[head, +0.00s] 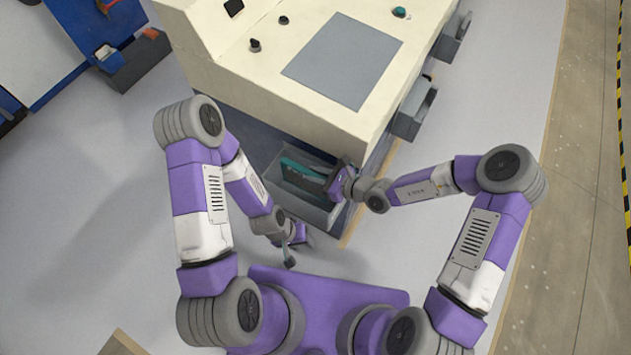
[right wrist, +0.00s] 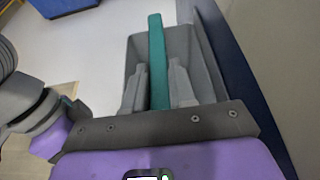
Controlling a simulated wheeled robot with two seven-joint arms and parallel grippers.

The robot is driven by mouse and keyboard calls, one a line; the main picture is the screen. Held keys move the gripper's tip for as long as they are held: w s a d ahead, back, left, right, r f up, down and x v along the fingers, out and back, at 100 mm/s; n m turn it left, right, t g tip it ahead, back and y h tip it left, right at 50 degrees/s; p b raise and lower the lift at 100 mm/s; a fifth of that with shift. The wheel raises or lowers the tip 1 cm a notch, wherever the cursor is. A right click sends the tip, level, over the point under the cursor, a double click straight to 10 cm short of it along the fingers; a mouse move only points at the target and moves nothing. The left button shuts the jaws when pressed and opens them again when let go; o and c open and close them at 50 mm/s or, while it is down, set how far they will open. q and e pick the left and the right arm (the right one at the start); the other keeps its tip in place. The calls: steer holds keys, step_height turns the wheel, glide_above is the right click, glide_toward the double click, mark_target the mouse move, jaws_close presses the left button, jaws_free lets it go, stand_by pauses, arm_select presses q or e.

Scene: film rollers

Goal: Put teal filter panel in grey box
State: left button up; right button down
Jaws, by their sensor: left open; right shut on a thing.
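The teal filter panel (head: 303,169) is a flat slab held by my right gripper (head: 331,181). In the right wrist view the panel (right wrist: 157,58) stands between the two grey fingers (right wrist: 157,90) and is seen edge-on. The grey box (head: 318,216) is an open-topped bin at the foot of the cream machine. The panel is over the box opening; how deep its lower edge sits is hard to tell. More teal shows lower in the box; I cannot tell whether it is a separate piece. My left gripper (head: 290,249) is open and empty, in front of the box and apart from it.
The cream machine (head: 290,95) rises behind the box, with knobs and a flat grey plate (head: 343,61) on top. Grey side bins (head: 413,108) hang on its right. A blue unit (head: 90,30) stands at upper left. The floor at left is clear.

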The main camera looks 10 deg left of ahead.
step_height(320, 180, down, 3)
steer(key=shift+f+b, duration=0.1)
steer(key=shift+b, duration=0.35)
